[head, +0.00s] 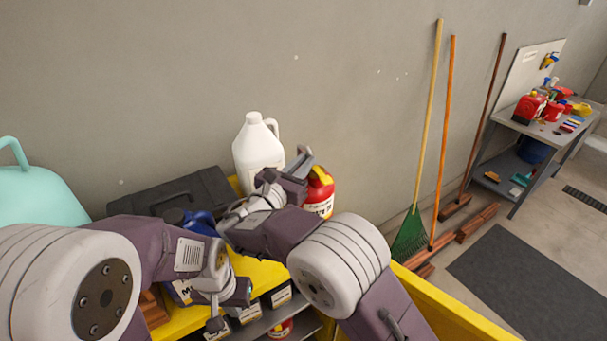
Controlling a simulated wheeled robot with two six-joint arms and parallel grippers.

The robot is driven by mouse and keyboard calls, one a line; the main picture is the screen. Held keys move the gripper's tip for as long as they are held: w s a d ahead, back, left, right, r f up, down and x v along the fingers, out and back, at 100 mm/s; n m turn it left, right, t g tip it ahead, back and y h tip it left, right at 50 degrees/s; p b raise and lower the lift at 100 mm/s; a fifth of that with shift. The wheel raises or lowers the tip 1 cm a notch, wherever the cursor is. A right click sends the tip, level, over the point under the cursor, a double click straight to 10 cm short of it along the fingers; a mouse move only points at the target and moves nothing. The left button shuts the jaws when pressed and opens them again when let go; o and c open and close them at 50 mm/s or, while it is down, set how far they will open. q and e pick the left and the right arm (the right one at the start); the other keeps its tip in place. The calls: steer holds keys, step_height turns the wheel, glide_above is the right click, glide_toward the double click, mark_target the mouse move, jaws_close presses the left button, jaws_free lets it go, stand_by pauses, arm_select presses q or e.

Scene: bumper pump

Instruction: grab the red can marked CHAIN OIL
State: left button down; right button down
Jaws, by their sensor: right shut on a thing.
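A red can (319,191) with a yellow top and a pale label stands on the yellow surface near the wall, right of the white jug. Its label is too small and partly covered to read. My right gripper (303,158) is at its upper left and looks shut on it; the wrist and forearm hide the can's left side and the exact contact. My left gripper (217,318) hangs low over the front of the yellow unit, apart from the can. Its fingers are too hidden to tell their opening.
A white jug (257,150) stands close left of the can. A black case (175,194), a blue container (200,221) and a teal jug (40,196) are further left. Another red container (279,329) sits on the lower shelf. Long-handled tools (430,130) lean on the wall at right.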

steer(key=s+d+r+b, duration=0.1)
steer(key=d+r+b, duration=0.3)
steer(key=d+r, duration=0.3)
steer(key=shift+s+d, duration=0.3)
steer(key=shift+d, duration=2)
